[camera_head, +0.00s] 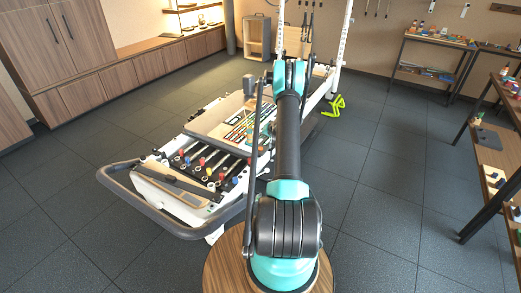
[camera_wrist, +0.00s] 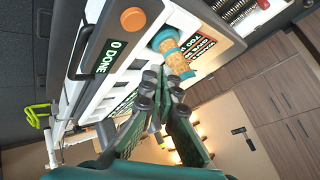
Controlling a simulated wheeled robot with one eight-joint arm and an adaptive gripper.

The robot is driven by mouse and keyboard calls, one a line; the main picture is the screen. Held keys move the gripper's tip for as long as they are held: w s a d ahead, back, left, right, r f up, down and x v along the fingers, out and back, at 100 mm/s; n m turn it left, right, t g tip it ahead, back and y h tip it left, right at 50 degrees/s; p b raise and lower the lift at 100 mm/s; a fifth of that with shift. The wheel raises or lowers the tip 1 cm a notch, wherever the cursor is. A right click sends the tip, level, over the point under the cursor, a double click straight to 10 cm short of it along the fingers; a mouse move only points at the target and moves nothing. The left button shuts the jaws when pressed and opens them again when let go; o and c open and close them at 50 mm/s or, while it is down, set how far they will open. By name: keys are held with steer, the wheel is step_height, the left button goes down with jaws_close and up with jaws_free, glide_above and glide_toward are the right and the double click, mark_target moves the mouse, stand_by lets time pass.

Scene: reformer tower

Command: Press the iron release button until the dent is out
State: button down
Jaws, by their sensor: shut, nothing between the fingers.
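In the wrist view, my gripper (camera_wrist: 166,82) is shut and empty, its dark fingers pointing at a white and dark panel (camera_wrist: 200,20). Just past the fingertips is a tan speckled cylinder with teal ends (camera_wrist: 174,52); I cannot tell whether they touch. A round orange button (camera_wrist: 132,18) sits on the panel above and left of the fingertips, beside a dark label reading "0 DONE" (camera_wrist: 111,57). I cannot tell which part is the iron release button, and I see no dent. In the head view my arm hides my gripper.
In the head view, a long white machine (camera_head: 165,207) with a grey bumper rail (camera_head: 130,205) and a tray of tools (camera_head: 208,122) stands ahead to the left. Shelves (camera_head: 432,40) and a wooden table (camera_head: 497,150) stand right. A yellow-green stand (camera_head: 334,106) is behind.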

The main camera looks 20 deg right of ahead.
mark_target(261, 149)
steer(key=shift+f, duration=2.8)
steer(key=shift+f, duration=0.15)
steer(key=shift+f, duration=0.25)
steer(key=shift+f, duration=0.6)
steer(key=shift+r, duration=1.05)
steer(key=shift+r, duration=2.5)
